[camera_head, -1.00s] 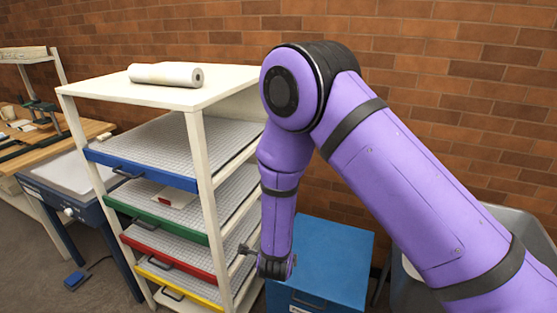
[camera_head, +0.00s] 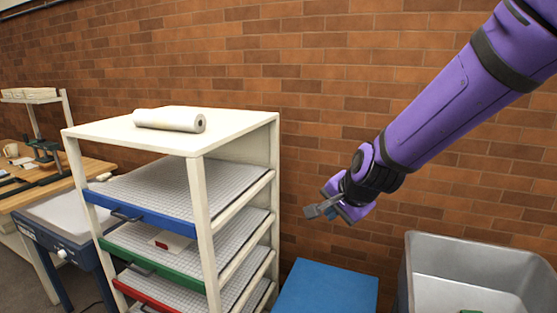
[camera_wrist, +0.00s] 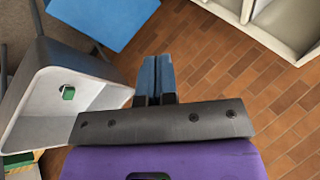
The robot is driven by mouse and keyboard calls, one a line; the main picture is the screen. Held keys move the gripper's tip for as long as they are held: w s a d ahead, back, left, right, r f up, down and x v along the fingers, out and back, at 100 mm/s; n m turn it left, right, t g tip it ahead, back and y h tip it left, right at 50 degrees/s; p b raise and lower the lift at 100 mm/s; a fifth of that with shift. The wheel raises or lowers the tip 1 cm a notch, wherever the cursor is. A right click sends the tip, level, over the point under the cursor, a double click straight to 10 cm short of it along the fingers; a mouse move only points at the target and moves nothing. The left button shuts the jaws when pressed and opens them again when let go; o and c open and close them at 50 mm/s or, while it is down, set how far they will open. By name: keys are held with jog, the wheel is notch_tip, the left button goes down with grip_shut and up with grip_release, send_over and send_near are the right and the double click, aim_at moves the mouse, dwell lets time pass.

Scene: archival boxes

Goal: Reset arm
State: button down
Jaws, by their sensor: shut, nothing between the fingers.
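My purple arm reaches in from the upper right in the head view. My gripper (camera_head: 322,210) hangs in the air in front of the brick wall, right of the shelf rack and above the blue-topped cabinet. In the wrist view my gripper (camera_wrist: 157,76) shows its two blue fingers side by side, shut with nothing between them. It touches nothing that I can see.
A white rack (camera_head: 270,150) with coloured-front trays stands left, a paper roll (camera_head: 168,120) on top. A blue-topped cabinet (camera_head: 327,288) is below my gripper. A grey bin (camera_head: 480,255) at lower right holds a small green item (camera_wrist: 68,92). A workbench (camera_head: 95,168) stands far left.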

jog(key=s+d+r+n+h, duration=0.1)
jog(key=s+d+r+n, duration=0.2)
jog(key=s+d, duration=0.3)
jog(key=s+d+r+n+h, duration=0.1)
jog(key=s+d+r+n, duration=0.2)
jog(key=s, duration=0.7)
jog(key=s+d+r+n+g+h, duration=0.1)
jog(key=s+d+r+n, duration=0.2)
jog(key=s+d+r, duration=0.4)
jog(key=shift+s+d, duration=0.95)
jog(key=shift+d, duration=0.1)
